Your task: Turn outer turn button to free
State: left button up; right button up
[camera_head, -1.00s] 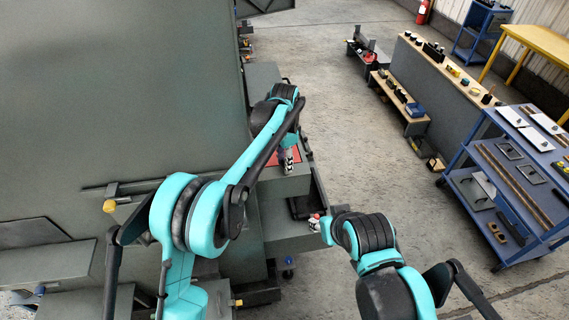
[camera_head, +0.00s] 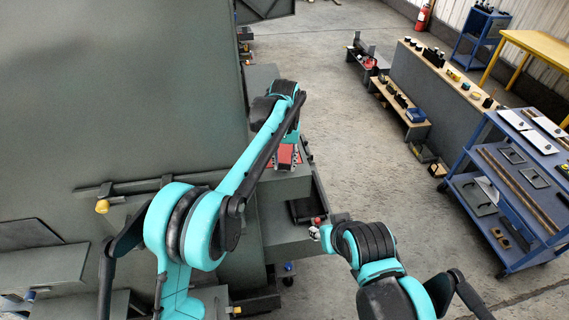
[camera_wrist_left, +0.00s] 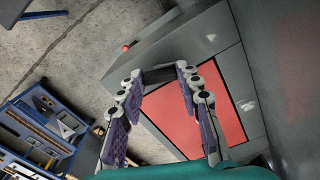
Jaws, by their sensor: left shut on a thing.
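My left gripper (camera_head: 286,160) is over the red panel (camera_head: 276,167) on the grey enclosure's side ledge. In the left wrist view its two fingers (camera_wrist_left: 158,76) stand apart, with a dark bar-like piece (camera_wrist_left: 158,75) between their tips. The gripper is shut on this piece, which looks like the turn button; the fingers hide part of it. The red panel (camera_wrist_left: 222,112) lies behind and below the fingers. My right arm's end is near the lower ledge; its fingers are too small and hidden to read.
A small red knob (camera_head: 317,221) is beside my right wrist; it also shows in the left wrist view (camera_wrist_left: 126,47). The big grey cabinet wall (camera_head: 120,90) fills the left. A blue cart (camera_head: 520,170) stands right. The floor between is clear.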

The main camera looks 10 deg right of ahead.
aim_at(285, 164)
pick_arm(q)
jog(key=shift+n+b, duration=0.3)
jog(key=shift+n, duration=1.7)
jog(key=o, duration=1.2)
jog(key=shift+c, duration=0.2)
notch_tip(285, 164, up, 12)
